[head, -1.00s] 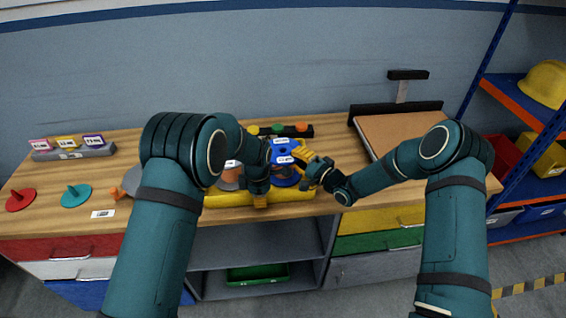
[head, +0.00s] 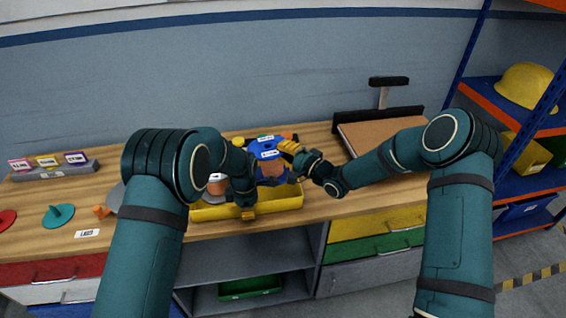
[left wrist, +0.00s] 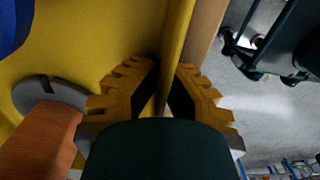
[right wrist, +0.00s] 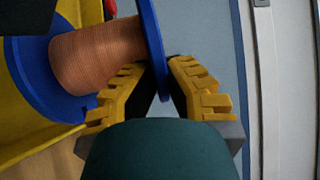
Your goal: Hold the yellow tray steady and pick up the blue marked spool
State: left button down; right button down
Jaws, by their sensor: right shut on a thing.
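The blue marked spool (head: 265,145) has blue flanges, copper-coloured winding and white labels. My right gripper (head: 292,150) is shut on its upper flange, with the flange between the fingers in the right wrist view (right wrist: 163,75). The spool appears raised over the yellow tray (head: 275,203); its lower flange shows in the right wrist view (right wrist: 40,75). My left gripper (head: 247,208) is at the tray's front wall, its fingers closed on either side of the wall in the left wrist view (left wrist: 168,85). A grey-flanged spool with orange winding (left wrist: 40,140) stands in the tray beside it.
A board with a black bar (head: 375,135) lies at the back right. A label rack (head: 50,170) stands at the left, with a teal disc (head: 58,215) and an orange piece (head: 101,211) before it. Shelves with a yellow helmet (head: 528,88) stand at the right.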

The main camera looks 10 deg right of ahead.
pick_arm(q)
jog(key=shift+s+f, duration=0.1)
pick_arm(e)
jog(key=shift+r, duration=1.8)
pick_arm(q)
jog(key=c, duration=1.1)
grip_release()
jog(key=shift+o, duration=0.2)
